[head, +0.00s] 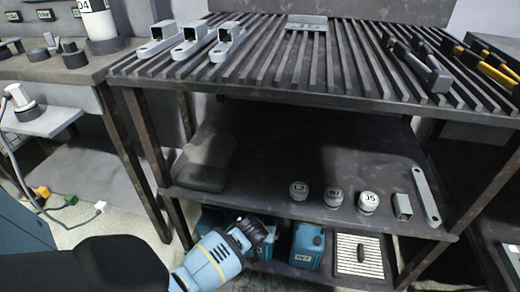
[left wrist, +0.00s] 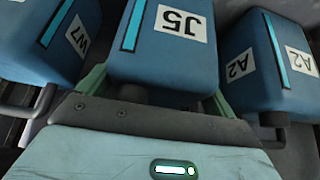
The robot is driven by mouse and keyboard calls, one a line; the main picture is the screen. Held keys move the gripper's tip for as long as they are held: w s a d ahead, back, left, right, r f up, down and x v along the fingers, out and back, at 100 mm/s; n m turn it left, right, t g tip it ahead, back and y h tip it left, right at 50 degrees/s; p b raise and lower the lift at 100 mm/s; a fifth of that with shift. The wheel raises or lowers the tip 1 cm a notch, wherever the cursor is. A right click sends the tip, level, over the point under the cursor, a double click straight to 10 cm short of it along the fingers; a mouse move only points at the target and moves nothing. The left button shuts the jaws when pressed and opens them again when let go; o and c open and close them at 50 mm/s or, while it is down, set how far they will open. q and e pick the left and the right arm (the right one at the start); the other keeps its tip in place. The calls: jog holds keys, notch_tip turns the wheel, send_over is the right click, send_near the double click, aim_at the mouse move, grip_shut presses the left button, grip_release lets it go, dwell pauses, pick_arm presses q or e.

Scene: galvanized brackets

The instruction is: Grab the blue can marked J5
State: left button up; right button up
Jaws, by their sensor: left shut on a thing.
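The blue can marked J5 (left wrist: 165,45) fills the middle of the left wrist view, its white label upside down, with a cyan stripe beside it. My left gripper (head: 258,232) is at the lower shelf in the head view and is shut on this can; its fingers (left wrist: 155,98) lie on both sides of the can. In the head view the can is mostly hidden by my gripper. My right gripper is not in view.
Blue can W7 (left wrist: 60,40) and blue can A2 (left wrist: 268,60) stand close on either side. W7 also shows in the head view (head: 307,240), beside a slatted panel (head: 360,256).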

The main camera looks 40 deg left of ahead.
pick_arm(q)
jog(key=shift+c, duration=1.1)
jog(key=shift+w+r, duration=0.1)
jog(key=shift+c, duration=0.9)
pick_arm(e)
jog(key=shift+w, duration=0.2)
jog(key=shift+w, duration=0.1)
